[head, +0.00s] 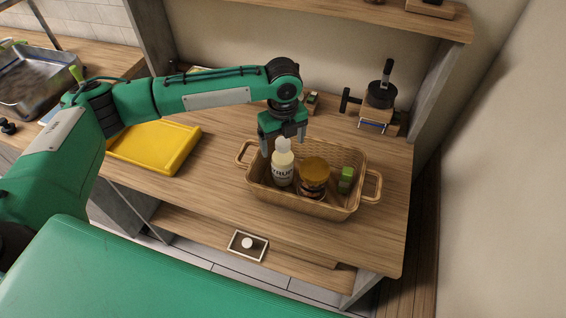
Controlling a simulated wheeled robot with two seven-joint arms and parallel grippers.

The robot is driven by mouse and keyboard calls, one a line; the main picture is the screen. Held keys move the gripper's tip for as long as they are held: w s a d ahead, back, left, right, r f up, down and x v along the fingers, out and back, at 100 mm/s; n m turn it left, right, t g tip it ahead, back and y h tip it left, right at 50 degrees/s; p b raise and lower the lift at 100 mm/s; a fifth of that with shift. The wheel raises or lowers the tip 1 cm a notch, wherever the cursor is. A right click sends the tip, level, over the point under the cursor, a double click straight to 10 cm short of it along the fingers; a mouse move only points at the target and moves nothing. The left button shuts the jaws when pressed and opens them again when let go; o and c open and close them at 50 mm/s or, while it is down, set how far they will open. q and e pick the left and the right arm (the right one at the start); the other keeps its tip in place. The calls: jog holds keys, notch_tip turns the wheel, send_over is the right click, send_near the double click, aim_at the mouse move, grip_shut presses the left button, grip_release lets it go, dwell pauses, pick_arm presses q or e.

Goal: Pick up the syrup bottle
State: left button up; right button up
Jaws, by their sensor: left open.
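The syrup bottle (283,167) is pale with a white cap and a dark-lettered label. It stands upright in the wicker basket (329,212), toward its left end. My left gripper (283,145) is open and points down at the back of the bottle's top. The bottle's cap overlaps the fingers in the view, so I cannot tell whether they touch it. My right gripper is not in view.
In the basket, a jar with a golden lid (314,172) stands just right of the bottle, and a small green-topped item (346,178) is further right. A yellow board (155,147) lies left on the wooden table (213,190). A tool stand (380,112) is behind right.

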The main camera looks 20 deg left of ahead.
aim_at(283, 152)
pick_arm(q)
notch_tip(283, 152, down, 4)
jog(key=shift+w+r+p, duration=0.1)
jog(key=shift+r+p, duration=0.1)
jog(key=shift+p, duration=0.55)
jog(key=shift+f, duration=0.4)
jog(key=shift+c, duration=0.4)
jog(key=c, duration=1.7)
jog(key=shift+r, duration=0.1)
grip_shut()
